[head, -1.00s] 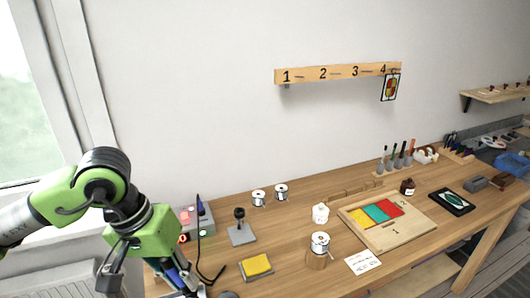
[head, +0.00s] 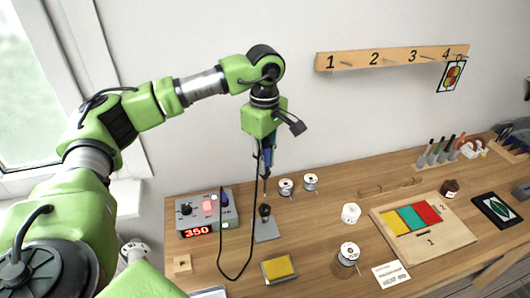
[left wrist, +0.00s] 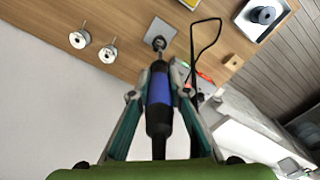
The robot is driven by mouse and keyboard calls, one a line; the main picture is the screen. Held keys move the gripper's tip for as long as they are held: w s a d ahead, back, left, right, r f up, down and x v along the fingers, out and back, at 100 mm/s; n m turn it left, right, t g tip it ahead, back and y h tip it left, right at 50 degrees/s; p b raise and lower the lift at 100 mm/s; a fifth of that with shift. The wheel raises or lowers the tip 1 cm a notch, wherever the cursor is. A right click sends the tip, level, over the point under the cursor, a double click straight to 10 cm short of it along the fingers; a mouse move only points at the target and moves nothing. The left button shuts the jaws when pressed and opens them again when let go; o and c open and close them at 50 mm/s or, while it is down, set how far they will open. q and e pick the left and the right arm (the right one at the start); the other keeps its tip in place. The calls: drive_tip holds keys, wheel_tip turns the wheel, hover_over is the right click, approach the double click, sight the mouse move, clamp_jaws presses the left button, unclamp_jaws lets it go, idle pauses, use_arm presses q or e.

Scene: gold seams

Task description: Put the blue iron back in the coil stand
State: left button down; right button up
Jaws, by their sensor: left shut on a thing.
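My left gripper (head: 266,158) is shut on the blue iron (head: 267,157) and holds it nearly upright, tip down. In the left wrist view the iron (left wrist: 159,98) lies between the two fingers (left wrist: 158,90). The coil stand (head: 266,230), a grey plate with a dark coil, is directly below the iron. In the left wrist view the stand (left wrist: 160,30) lines up with the iron's tip. The tip is close to the coil; I cannot tell whether it has entered it. My right gripper is not in view.
The control box (head: 207,213) reading 350 stands left of the stand, with the iron's black cable (head: 222,255) looping over the bench. A yellow sponge (head: 279,268) lies in front. Solder spools (head: 286,188) stand behind to the right. A wooden board (head: 425,228) is further right.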

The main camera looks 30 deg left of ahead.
use_arm(q)
drive_tip(key=shift+w+a+f, duration=0.1)
drive_tip(key=shift+a, duration=0.05)
drive_tip(key=shift+w+f+b, duration=0.15)
drive_tip(key=shift+f+b, duration=0.25)
drive_tip(key=shift+f, duration=0.15)
drive_tip(key=shift+f+b, duration=0.75)
drive_tip(key=shift+f, duration=0.75)
drive_tip(key=shift+b, duration=0.35)
drive_tip(key=shift+f, duration=0.2)
